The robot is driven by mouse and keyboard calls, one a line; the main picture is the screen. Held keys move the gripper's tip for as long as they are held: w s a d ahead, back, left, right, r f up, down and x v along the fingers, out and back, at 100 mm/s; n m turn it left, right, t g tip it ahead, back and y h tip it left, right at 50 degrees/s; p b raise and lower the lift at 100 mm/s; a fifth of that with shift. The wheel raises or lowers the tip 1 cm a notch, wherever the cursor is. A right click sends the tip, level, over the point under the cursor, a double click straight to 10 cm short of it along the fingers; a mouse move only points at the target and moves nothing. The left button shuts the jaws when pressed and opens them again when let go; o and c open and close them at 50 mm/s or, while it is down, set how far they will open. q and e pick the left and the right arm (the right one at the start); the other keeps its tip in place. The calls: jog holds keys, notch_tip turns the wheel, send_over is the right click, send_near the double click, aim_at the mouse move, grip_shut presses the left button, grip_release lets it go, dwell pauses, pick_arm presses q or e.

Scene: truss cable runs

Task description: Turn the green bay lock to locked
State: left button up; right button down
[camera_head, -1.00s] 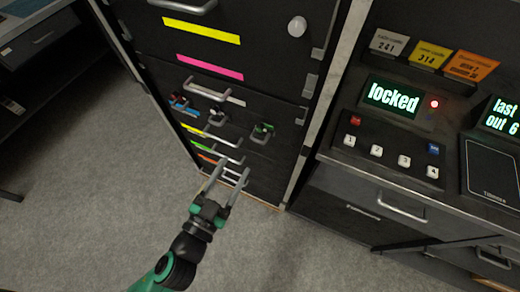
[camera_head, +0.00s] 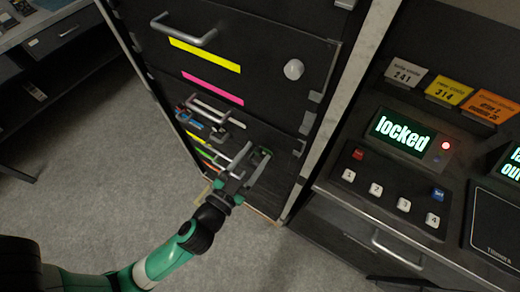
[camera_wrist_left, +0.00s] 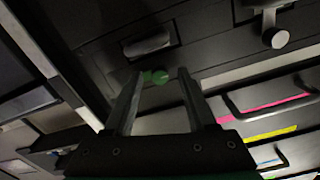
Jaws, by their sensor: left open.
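The green bay lock (camera_head: 264,153) is a small lock with a green part low on the dark cabinet front, partly covered by my gripper in the head view. My left gripper (camera_head: 257,153) is open at it. My right gripper is not in view.
More locks and handles, such as a grey handle (camera_head: 213,110), sit left of the green lock. Yellow (camera_head: 205,54) and pink (camera_head: 212,88) strips mark the drawers above. A console at right has a display (camera_head: 402,134) reading "locked" beside a lit red lamp (camera_head: 446,145).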

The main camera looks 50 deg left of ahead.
pick_arm(q)
jog(key=shift+s, duration=0.15)
jog(key=shift+c, duration=1.1)
grip_shut()
